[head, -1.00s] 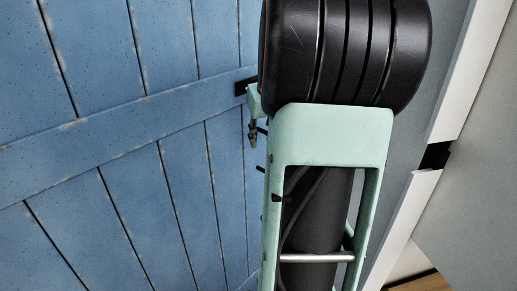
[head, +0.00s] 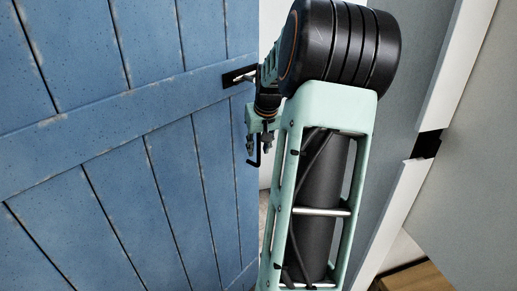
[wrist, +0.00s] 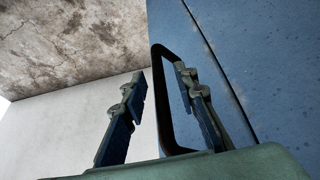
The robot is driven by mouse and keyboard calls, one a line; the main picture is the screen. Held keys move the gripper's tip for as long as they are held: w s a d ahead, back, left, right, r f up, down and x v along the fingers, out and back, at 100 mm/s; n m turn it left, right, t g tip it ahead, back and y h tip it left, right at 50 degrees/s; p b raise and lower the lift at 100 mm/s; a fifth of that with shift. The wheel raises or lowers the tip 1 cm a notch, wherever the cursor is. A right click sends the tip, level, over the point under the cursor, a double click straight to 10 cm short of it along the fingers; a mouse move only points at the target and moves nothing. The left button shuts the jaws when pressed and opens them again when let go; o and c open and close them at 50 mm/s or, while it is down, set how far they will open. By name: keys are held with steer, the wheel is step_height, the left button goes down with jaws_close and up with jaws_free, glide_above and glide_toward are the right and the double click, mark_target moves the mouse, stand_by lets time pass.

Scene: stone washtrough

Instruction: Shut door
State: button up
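The blue plank door (head: 140,150) fills the left of the head view. It stands open, with a gap between its free edge and the white frame (head: 400,205). A black plate (head: 238,76) sits near the door's edge. In the wrist view the door (wrist: 260,60) is at the right, with a black loop handle (wrist: 157,85) on it. My gripper (wrist: 160,105) is open at the handle; the handle's outer bar shows between the fingers, and the right finger overlaps the loop. Contact cannot be told. My gripper (head: 257,145) is partly hidden in the head view.
A black strike piece (head: 427,145) is set in the white frame. A grey wall (head: 470,200) lies to the right, with a wooden thing (head: 415,278) at the bottom. A pale wall (wrist: 75,120) and a stained ceiling (wrist: 80,40) show in the wrist view.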

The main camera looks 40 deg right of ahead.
steer(key=shift+w+f, duration=0.1)
steer(key=shift+f, duration=0.05)
jaws_close()
stand_by(0.4)
